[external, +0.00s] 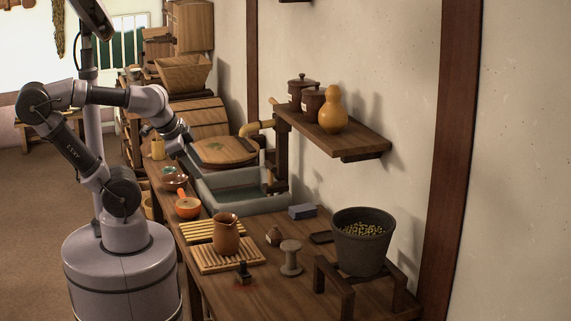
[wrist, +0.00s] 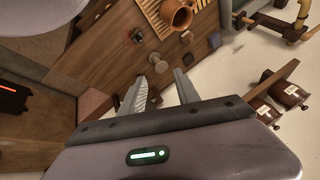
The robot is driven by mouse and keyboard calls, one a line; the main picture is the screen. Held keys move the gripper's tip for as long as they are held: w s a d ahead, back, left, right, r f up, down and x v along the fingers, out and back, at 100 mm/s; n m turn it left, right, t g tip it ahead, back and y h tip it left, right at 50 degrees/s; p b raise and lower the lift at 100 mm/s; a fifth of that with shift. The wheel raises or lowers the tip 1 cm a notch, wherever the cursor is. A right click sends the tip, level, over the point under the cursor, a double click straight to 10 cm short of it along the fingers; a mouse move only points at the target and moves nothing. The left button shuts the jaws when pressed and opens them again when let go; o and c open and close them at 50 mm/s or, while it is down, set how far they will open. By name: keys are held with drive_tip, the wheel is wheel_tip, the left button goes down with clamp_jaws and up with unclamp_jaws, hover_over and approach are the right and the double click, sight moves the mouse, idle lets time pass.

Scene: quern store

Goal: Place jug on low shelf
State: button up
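The brown jug (external: 226,234) stands upright on a slatted wooden rack (external: 238,260) on the counter. It also shows at the top of the wrist view (wrist: 177,13). The low wall shelf (external: 345,143) holds two dark lidded jars (external: 312,101) and a yellow gourd (external: 331,112) near its front end; part of it shows at the right of the wrist view (wrist: 276,80). My gripper (wrist: 160,78) is open, with nothing between its fingers. In the external view it is near the round wooden lid, away from the jug and the shelf.
A pot of grain (external: 361,245) on a stand, a spool (external: 290,258), a blue block (external: 302,211) and a small dark stamp (external: 243,272) are near the jug. A basin (external: 235,200) with a round lid (external: 222,152) lies behind. An orange-handled pan (external: 187,206) is at the left edge.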

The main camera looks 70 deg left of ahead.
sight(219, 220)
drive_tip(key=w+a+f+n+g+h, duration=0.1)
drive_tip(key=a+f+n+g+h, duration=0.1)
drive_tip(key=a+f+n+h, duration=0.45)
drive_tip(key=w+a+f+n+g+h, duration=0.2)
drive_tip(key=a+f+n+g+h, duration=0.15)
drive_tip(key=f+n, duration=0.6)
drive_tip(key=s+a+f+n+t+y, duration=0.2)
drive_tip(key=s+a+f+n+t, duration=0.2)
drive_tip(key=a+f+n+t, duration=0.6)
drive_tip(key=s+a+f+n+t+y, duration=0.25)
drive_tip(key=a+f+n+t, duration=0.45)
drive_tip(key=n, duration=0.6)
drive_tip(key=b+x, duration=0.1)
drive_tip(key=x, duration=0.4)
drive_tip(key=r+b+x, duration=0.1)
drive_tip(key=b+x, duration=0.1)
drive_tip(key=x, duration=0.3)
drive_tip(key=a+r+b+x, duration=0.1)
drive_tip(key=b+x, duration=0.1)
drive_tip(key=x, duration=0.4)
drive_tip(key=shift+w, duration=0.2)
clamp_jaws()
